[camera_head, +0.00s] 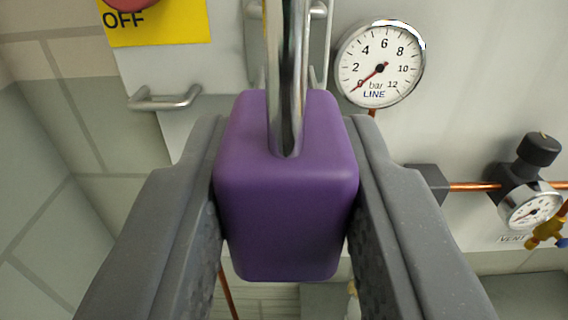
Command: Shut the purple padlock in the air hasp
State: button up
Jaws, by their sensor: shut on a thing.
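The purple padlock (287,200) is in the middle of the view, its body clamped between the two grey fingers of my gripper (286,205). Its shiny metal shackle (288,70) rises from the top of the body and runs out of the top edge. A metal loop or hasp part (318,45) stands behind the shackle, partly hidden by it. I cannot tell whether the shackle passes through it, or whether the shackle is shut.
A LINE gauge (381,64) is on the pale panel to the right, its needle near 0. A valve with a VENT gauge (530,205) is at the far right on a copper pipe. A metal handle (163,98) and a yellow OFF plate (165,25) are on the left.

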jog(key=shift+w+f, duration=0.15)
jog(key=shift+w, duration=1.25)
jog(key=shift+w+f, duration=0.15)
jog(key=shift+w, duration=1.2)
jog(key=shift+b, duration=0.95)
jog(key=shift+w+r, duration=0.1)
jog(key=shift+w, duration=3.6)
jog(key=shift+f, duration=0.2)
jog(key=o, duration=1.7)
